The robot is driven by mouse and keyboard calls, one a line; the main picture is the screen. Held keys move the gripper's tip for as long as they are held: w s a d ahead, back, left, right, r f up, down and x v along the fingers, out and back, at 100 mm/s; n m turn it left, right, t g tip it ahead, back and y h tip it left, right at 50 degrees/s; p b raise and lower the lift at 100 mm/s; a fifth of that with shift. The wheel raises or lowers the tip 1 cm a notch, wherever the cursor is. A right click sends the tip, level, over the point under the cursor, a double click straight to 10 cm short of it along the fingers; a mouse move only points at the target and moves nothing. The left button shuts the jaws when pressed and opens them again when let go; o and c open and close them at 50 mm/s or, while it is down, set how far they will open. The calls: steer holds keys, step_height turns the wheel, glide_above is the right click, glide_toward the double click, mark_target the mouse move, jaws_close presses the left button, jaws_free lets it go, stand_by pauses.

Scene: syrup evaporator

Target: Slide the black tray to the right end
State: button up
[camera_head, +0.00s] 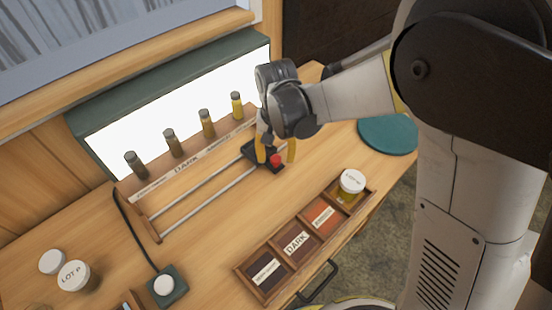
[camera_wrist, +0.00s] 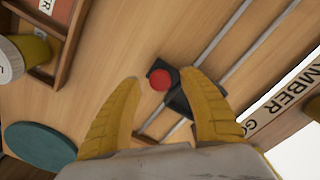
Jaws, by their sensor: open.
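The black tray (camera_head: 249,151) sits on two metal rails (camera_head: 207,192), toward their right part. It has a round red knob (camera_head: 277,160). In the wrist view the tray (camera_wrist: 187,101) and red knob (camera_wrist: 160,79) lie between and just beyond my fingertips, and short rail pieces show past the tray on the teal disc's side. My gripper (camera_head: 277,158) is open, pointing down over the tray, with one yellow finger on each side of the knob. It also shows in the wrist view (camera_wrist: 162,78). I cannot tell whether the fingers touch the knob. The right rail ends are hidden.
Several sample vials (camera_head: 207,124) stand on the labelled rack before a lit white panel (camera_head: 180,95). A wooden compartment box (camera_head: 276,240) with a white-lidded jar (camera_head: 352,182) lies in front. A teal disc (camera_head: 388,135) is at right. A corded button (camera_head: 164,285) is front left.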

steer(key=shift+f, duration=0.7)
jaws_close()
steer(key=w+d, duration=0.3)
steer(key=w, duration=0.1)
steer(key=w+d, duration=0.4)
